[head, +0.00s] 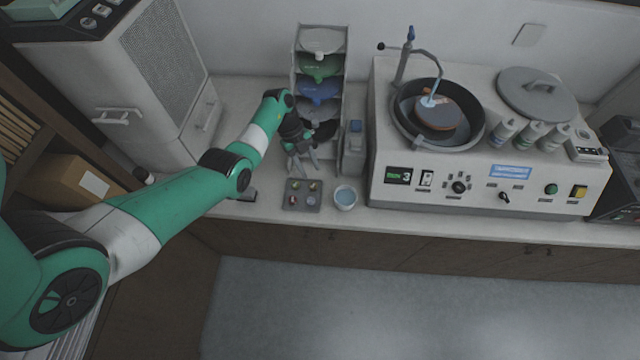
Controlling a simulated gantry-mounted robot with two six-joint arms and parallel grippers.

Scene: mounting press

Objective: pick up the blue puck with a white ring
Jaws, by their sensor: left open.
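A small dark tray (302,208) on the counter holds several small round pucks in its compartments. One puck at the tray's front right (311,202) looks bluish, but at this size I cannot make out a white ring or be sure of its colour. My left gripper (302,170) is open, just behind the tray, with its fingers pointing down toward it. Nothing shows between its fingers. My right gripper is not in view.
A small white-rimmed dish with light blue contents (345,198) stands right of the tray. A rack of coloured discs (320,68) stands behind my gripper. A polishing machine (480,185) fills the right side. A grey holder (353,150) stands between rack and machine.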

